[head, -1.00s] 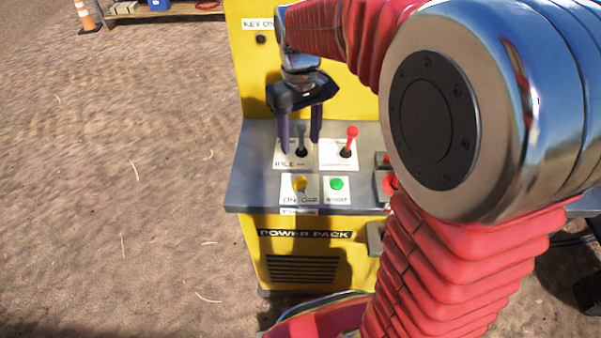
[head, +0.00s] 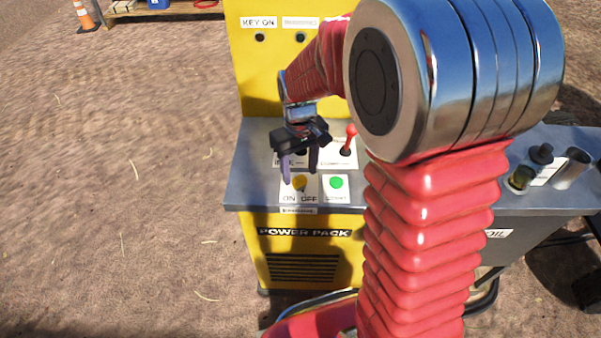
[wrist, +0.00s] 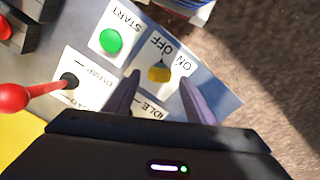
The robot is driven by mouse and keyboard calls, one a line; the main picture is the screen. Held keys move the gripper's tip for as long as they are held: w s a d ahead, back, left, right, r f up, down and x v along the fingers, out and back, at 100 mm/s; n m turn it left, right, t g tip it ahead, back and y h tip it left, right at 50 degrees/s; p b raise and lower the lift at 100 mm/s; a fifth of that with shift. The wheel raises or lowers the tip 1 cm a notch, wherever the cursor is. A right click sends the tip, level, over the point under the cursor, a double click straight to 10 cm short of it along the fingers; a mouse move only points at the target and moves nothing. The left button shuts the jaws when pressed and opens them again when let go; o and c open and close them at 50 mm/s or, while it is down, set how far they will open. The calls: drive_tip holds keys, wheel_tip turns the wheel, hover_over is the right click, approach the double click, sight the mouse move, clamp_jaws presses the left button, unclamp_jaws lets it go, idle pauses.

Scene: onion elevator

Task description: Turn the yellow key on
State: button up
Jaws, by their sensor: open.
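The yellow key (head: 299,183) sits on a white plate marked ON and OFF near the front edge of the grey console. In the wrist view the yellow key (wrist: 159,73) shows just beyond and between the fingertips, with clear space around it. My gripper (head: 299,176) is open and empty, pointing down at the key plate from behind. In the wrist view my gripper's (wrist: 160,80) two fingers stand apart on either side of the key's line. I cannot tell the exact height of the fingertips above the plate.
A green start button (head: 336,183) is right of the key. A red-knobbed lever (head: 351,132) stands behind it, and the idle plate lies behind the key, partly hidden by my gripper. The yellow panel (head: 262,75) rises at the back. Open dirt lies to the left.

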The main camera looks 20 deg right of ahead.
drive_tip(key=shift+f, duration=0.9)
